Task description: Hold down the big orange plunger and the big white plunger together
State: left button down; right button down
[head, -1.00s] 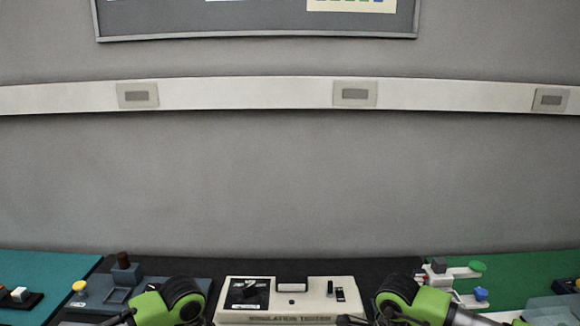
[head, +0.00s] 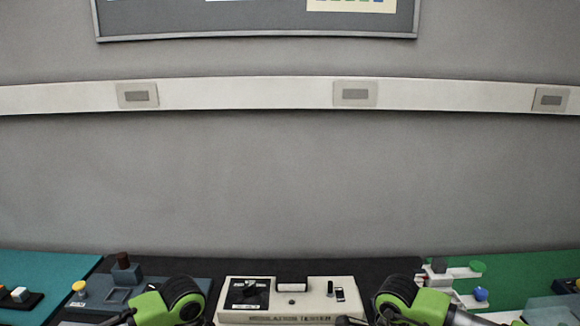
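At the far left, a white block-like knob (head: 20,294) stands on a dark base on the teal mat. An orange knob (head: 3,291) beside it is cut by the picture's left edge. I cannot tell whether these are the big white and big orange plungers. The green and black parts of my two arms show at the bottom of the head view. Neither gripper's fingers are in view, so their places relative to the knobs are hidden.
A cream tester box (head: 270,312) stands in the middle. A blue-grey device (head: 155,291) with a yellow knob (head: 79,287) is left of it. A wall is behind.

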pick_arm(q)
jog(key=shift+f, duration=1.15)
dwell(0.5)
jog(key=shift+r+p, duration=0.3)
jog(key=shift+p, duration=0.5)
pick_arm(e)
jog(key=shift+r, duration=0.75)
jog(key=shift+f, duration=1.9)
dwell(0.5)
pick_arm(q)
jog(key=shift+f, duration=0.1)
pick_arm(e)
jog(key=shift+r, duration=0.25)
dwell(0.4)
pick_arm(q)
jog(key=shift+f, duration=0.1)
pick_arm(e)
jog(key=shift+f, duration=0.1)
dwell(0.7)
